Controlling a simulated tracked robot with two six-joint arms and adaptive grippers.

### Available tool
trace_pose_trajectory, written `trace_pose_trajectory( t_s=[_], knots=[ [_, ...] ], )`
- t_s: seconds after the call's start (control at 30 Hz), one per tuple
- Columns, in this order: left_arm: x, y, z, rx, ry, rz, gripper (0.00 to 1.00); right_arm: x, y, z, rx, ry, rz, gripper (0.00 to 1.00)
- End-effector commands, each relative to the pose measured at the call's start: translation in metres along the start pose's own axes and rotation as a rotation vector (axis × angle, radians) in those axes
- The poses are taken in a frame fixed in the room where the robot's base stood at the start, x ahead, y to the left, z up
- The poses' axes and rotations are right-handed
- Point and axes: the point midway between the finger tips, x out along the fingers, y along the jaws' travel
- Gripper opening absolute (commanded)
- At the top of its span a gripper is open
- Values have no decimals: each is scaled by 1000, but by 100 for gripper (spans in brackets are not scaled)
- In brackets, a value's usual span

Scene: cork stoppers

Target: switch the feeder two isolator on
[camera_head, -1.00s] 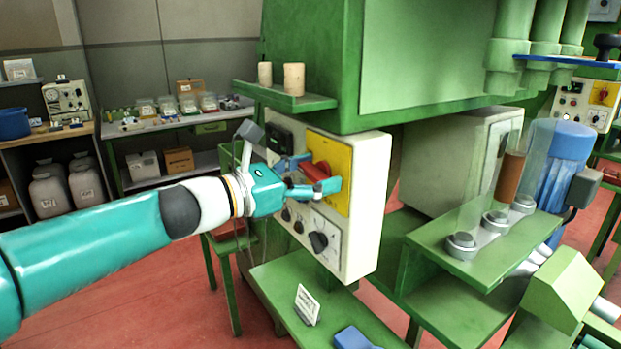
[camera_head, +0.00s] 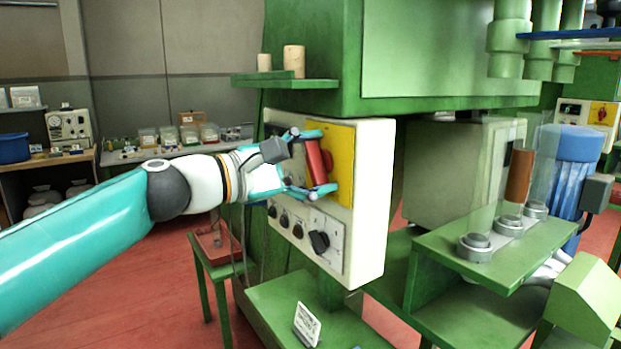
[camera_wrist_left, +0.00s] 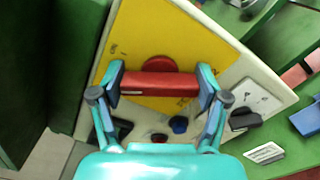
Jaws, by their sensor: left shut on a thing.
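A red isolator handle (camera_head: 316,165) with a round red hub sits on the yellow plate (camera_head: 343,150) of a cream switch box (camera_head: 372,190). My left gripper (camera_head: 319,161) reaches it from the left and is shut on it, one finger at each end of the bar. In the head view the bar stands nearly upright. In the left wrist view the red handle (camera_wrist_left: 160,85) lies across between the fingertips, in front of the yellow plate (camera_wrist_left: 190,45). Marks on the plate are too small to read. My right gripper is not in view.
Below the plate are several dark knobs, one a larger black knob (camera_head: 319,241). A green shelf with two cork stoppers (camera_head: 294,61) juts out above the box. A green bench (camera_head: 470,275) with glass tubes stands right. Another box with a red switch (camera_head: 604,113) is farther back.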

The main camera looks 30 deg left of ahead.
Motion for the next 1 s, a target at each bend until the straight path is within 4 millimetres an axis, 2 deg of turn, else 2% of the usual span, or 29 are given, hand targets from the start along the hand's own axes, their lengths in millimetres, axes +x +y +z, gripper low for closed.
trace_pose_trajectory(
  t_s=[0.1, 0.5, 1.0],
  knots=[
    [0, -3, -3, 111, 2, 4, 40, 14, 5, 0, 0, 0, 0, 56],
    [1, -4, -2, 411, 1, 0, 40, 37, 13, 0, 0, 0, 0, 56],
    [2, -3, -2, 522, 1, -4, 40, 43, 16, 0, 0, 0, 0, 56]
  ],
)
